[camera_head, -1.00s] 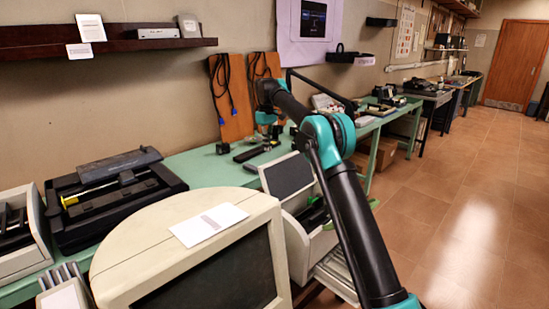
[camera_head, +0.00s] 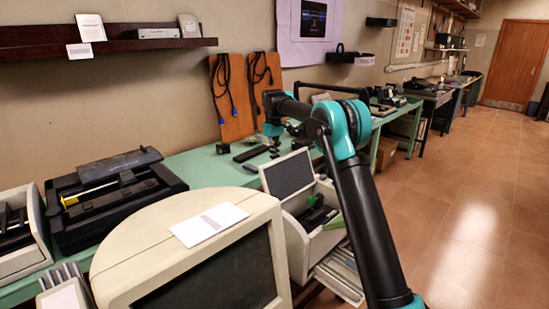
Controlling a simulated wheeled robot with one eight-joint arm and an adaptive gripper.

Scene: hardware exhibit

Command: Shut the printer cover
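A beige printer (camera_head: 298,245) stands behind the monitor, left of my arm. Its cover (camera_head: 288,175), a dark grey panel in a pale frame, stands raised and tilted back. Dark and green parts show in the open body. My gripper (camera_head: 275,143) is small and far off, beyond the raised cover and above the green table. It appears apart from the cover. Its fingers are too small and dark to tell open from shut.
A beige monitor (camera_head: 110,252) with a white card blocks the near front. A black machine (camera_head: 110,200) with an exposed top sits at left on the green table (camera_head: 205,165). Wooden boards (camera_head: 230,100) with cables lean on the wall. The floor (camera_head: 460,210) at right is clear.

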